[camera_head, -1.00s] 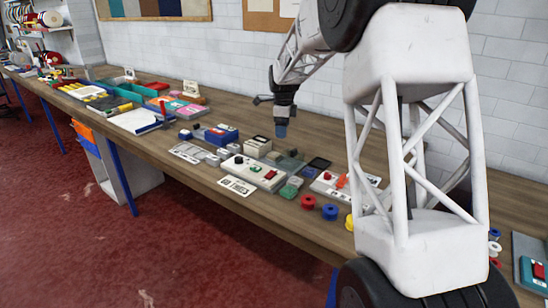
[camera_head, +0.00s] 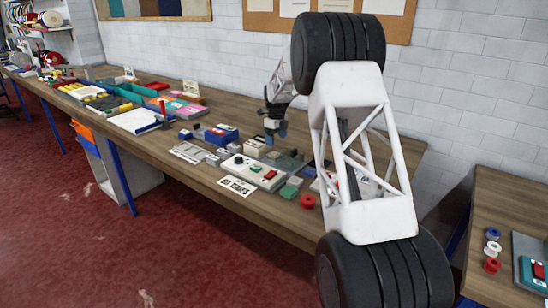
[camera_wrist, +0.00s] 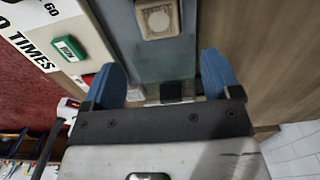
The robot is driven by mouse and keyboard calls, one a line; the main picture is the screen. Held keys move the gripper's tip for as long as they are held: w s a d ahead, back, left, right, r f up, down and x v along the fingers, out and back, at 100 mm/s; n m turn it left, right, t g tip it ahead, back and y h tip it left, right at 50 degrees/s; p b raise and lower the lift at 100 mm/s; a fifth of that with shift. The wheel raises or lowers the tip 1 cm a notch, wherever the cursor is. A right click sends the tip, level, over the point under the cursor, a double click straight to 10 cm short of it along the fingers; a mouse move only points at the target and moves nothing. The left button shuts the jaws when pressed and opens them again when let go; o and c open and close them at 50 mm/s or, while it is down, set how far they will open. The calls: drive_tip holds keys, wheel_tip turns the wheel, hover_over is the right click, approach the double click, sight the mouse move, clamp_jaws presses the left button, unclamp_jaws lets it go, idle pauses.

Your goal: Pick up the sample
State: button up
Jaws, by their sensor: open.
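No object is clearly marked as the sample. In the wrist view, a small dark block (camera_wrist: 171,90) lies between the fingers of my gripper (camera_wrist: 170,82), near the end of a grey-green plate (camera_wrist: 168,62). A beige block with a round mark (camera_wrist: 157,18) sits farther along. My gripper is open, with its blue fingers apart on either side of the dark block. I cannot tell whether they touch anything. In the head view, my gripper (camera_head: 276,134) is low over the bench, behind the white control box.
The white control box (camera_head: 240,168) has a green RUN button (camera_wrist: 66,48) and a red switch (camera_head: 269,175). A blue box (camera_head: 220,136) stands to its left, a red spool (camera_head: 308,201) to its right. Bare wood (camera_wrist: 250,50) lies right of the plate.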

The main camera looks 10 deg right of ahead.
sight(275, 154)
drive_tip(key=shift+f, duration=1.25)
drive_tip(key=shift+w+a+f, duration=0.1)
drive_tip(key=shift+w+f, duration=0.05)
drive_tip(key=shift+f, duration=2.5)
drive_tip(key=shift+c, duration=0.2)
drive_tip(key=c, duration=1)
